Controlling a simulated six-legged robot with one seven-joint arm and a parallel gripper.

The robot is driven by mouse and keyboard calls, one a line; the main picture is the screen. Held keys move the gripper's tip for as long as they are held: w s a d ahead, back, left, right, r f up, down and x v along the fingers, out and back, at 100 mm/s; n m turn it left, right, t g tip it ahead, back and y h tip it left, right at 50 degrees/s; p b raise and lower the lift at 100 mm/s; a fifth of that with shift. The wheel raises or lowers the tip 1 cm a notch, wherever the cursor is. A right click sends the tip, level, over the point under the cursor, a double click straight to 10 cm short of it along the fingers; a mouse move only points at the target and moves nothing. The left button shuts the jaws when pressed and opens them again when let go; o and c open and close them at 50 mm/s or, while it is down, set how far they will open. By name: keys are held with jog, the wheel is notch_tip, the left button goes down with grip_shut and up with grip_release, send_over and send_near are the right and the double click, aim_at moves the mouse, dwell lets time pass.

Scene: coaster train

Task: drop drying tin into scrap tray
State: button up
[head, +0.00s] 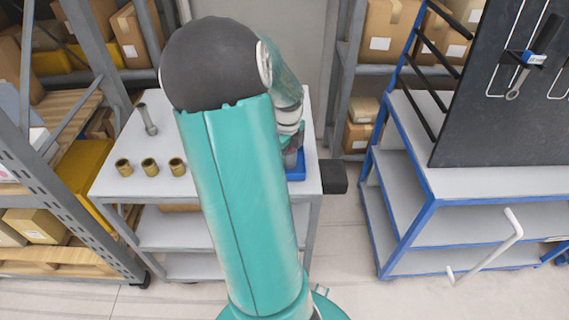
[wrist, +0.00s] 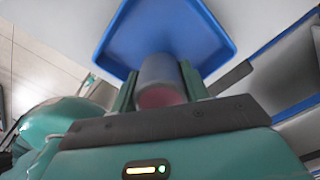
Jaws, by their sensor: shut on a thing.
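My gripper (wrist: 159,88) is shut on the grey cylindrical drying tin (wrist: 158,72), with a finger on each side and a reddish end facing the wrist camera. The tin is in front of the blue scrap tray (wrist: 205,32) in the wrist view, and appears to be over it. I cannot tell how high it is above the tray floor. In the head view my arm hides most of the gripper, and only a blue edge of the tray (head: 297,173) shows at the right side of the white table.
Several brass cups (head: 149,167) and a grey metal tool (head: 148,120) stand on the left of the white table (head: 120,187). A black block (head: 333,176) sticks out at its right edge. A blue-framed cart (head: 410,225) with a dark tool board (head: 485,90) stands right. Shelves flank the table.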

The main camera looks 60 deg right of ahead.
jog(key=shift+w+f, duration=0.2)
jog(key=shift+f, duration=0.6)
jog(key=o, duration=1.1)
jog(key=shift+r, duration=0.15)
notch_tip(320, 180, up, 14)
jog(key=shift+s+f, duration=0.1)
jog(key=shift+f, duration=0.1)
